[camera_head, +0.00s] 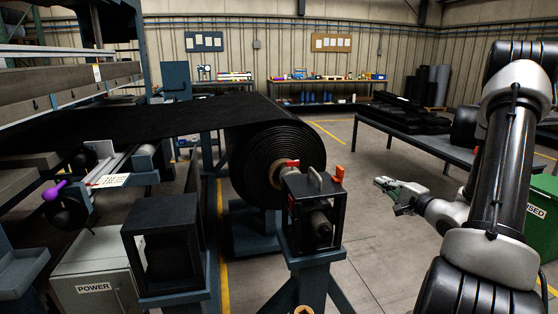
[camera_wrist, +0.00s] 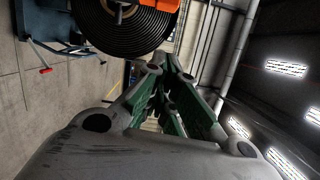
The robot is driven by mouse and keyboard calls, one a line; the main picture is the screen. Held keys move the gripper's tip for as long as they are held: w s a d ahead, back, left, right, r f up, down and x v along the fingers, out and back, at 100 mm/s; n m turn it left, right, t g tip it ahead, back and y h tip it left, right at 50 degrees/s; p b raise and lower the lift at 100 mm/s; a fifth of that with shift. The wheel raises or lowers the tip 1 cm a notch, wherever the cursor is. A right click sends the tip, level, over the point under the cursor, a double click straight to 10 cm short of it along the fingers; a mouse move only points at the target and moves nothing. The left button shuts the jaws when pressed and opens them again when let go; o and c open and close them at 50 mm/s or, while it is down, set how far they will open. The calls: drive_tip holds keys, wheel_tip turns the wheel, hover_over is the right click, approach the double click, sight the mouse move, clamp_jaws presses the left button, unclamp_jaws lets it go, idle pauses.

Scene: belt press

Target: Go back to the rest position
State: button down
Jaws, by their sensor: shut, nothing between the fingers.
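My gripper (camera_head: 385,183) hangs in free air to the right of the large black belt roll (camera_head: 275,155) in the head view. Its grey and green fingers point left, towards the roll, and stay apart from it. In the wrist view my gripper (camera_wrist: 166,68) has its fingertips close together, with nothing held between them. The roll (camera_wrist: 128,35) shows there beyond the fingers, with an orange part (camera_wrist: 160,12) in front of it. My arm stands at the right of the head view.
A stand with a black block (camera_head: 313,200) and red-orange handles carries the roll's near end. A green bin (camera_head: 540,220) is behind my arm. The floor (camera_head: 375,255) between stand and arm is clear.

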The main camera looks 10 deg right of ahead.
drive_tip(key=s+a+f+m+g+y, duration=0.1)
drive_tip(key=s+a+f+g+y, duration=0.35)
drive_tip(key=s+a, duration=0.3)
drive_tip(key=s+a+r+n+g, duration=0.1)
drive_tip(key=s+a+n+g, duration=0.2)
drive_tip(key=s+g, duration=0.35)
drive_tip(key=s+a+r+n+g, duration=0.1)
drive_tip(key=s+a+n+g, duration=0.2)
drive_tip(key=s, duration=0.6)
drive_tip(key=s+d+r+n+g+h, duration=0.4)
drive_tip(key=s+d+r+n+h, duration=0.1)
drive_tip(key=s+r+h, duration=0.25)
drive_tip(key=a+r+n+t+h, duration=0.2)
drive_tip(key=a+r+n+t, duration=0.2)
drive_tip(key=r, duration=0.5)
drive_tip(key=shift+w+r+n+t, duration=0.35)
drive_tip(key=shift+w+n+t, duration=0.15)
drive_tip(key=shift+n, duration=0.4)
